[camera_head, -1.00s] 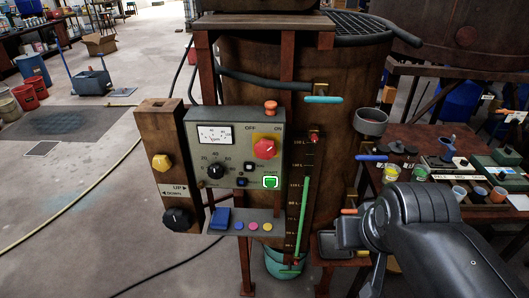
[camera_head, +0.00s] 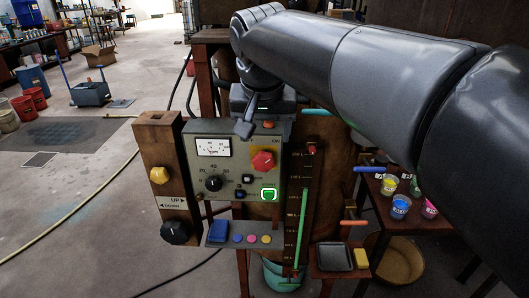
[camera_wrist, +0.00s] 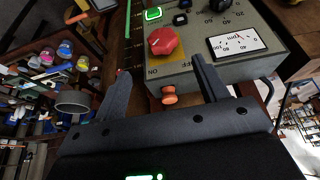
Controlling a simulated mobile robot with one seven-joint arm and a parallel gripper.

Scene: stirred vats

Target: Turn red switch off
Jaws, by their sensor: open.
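The red switch (camera_head: 262,161) is a rotary knob on the upper right of the grey control box (camera_head: 201,167). It also shows in the wrist view (camera_wrist: 163,40), with the ON label beside it; the OFF label is partly covered by my gripper in the head view. The knob's pale mark seems to point toward ON. My gripper (camera_head: 244,128) hangs at the top edge of the box, just above the switch. In the wrist view my gripper (camera_wrist: 160,65) is open and empty, with the red switch beyond the gap between its fingers, not touched.
An orange button (camera_wrist: 169,95) sticks out of the box top between my fingers. A lit green button (camera_head: 269,194), a black dial (camera_head: 213,184) and a gauge (camera_head: 213,147) share the panel. A level scale (camera_head: 303,210) stands to the right. Open floor lies left.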

